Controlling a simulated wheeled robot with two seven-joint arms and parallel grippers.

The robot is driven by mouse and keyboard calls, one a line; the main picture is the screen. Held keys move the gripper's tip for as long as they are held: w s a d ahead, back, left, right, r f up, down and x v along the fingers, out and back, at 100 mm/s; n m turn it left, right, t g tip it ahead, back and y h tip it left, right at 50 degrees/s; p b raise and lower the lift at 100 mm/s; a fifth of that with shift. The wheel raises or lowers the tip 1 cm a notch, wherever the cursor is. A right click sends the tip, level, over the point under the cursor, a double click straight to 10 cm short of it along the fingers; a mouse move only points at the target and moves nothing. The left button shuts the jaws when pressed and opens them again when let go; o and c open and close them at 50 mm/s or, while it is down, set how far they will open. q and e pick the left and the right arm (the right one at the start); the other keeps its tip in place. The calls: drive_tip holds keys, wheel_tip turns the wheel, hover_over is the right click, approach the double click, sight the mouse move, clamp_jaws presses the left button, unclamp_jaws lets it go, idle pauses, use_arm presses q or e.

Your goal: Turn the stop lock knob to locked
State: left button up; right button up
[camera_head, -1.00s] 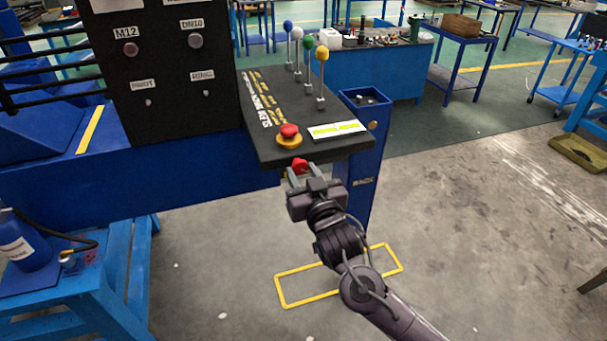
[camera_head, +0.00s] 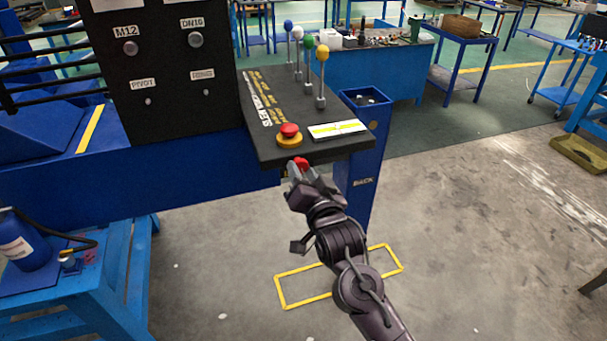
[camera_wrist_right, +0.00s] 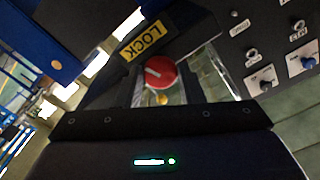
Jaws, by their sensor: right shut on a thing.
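The red stop lock knob (camera_head: 301,163) sits under the front edge of the black control panel (camera_head: 270,95). In the right wrist view the round red knob (camera_wrist_right: 160,72) bears a white mark, beside a yellow LOCK label (camera_wrist_right: 143,40). My right gripper (camera_head: 299,168) reaches up to the panel's front and is shut on the knob, its fingers on either side of it. The wrist is rolled, so the wrist view is tilted. The fingers partly hide the knob in the head view. My left gripper is not in view.
A red mushroom button on a yellow base (camera_head: 289,134) stands on the panel just above the knob. Several ball-topped levers (camera_head: 321,78) rise behind it. A blue post (camera_head: 362,150) stands close right of my gripper. The floor in front is open.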

drive_tip(key=shift+m, duration=2.2)
drive_tip(key=o, duration=1)
drive_tip(key=shift+c, duration=0.2)
drive_tip(key=b+v, duration=0.2)
drive_tip(key=v, duration=0.5)
drive_tip(key=shift+s+b, duration=0.35)
drive_tip(key=shift+b, duration=0.05)
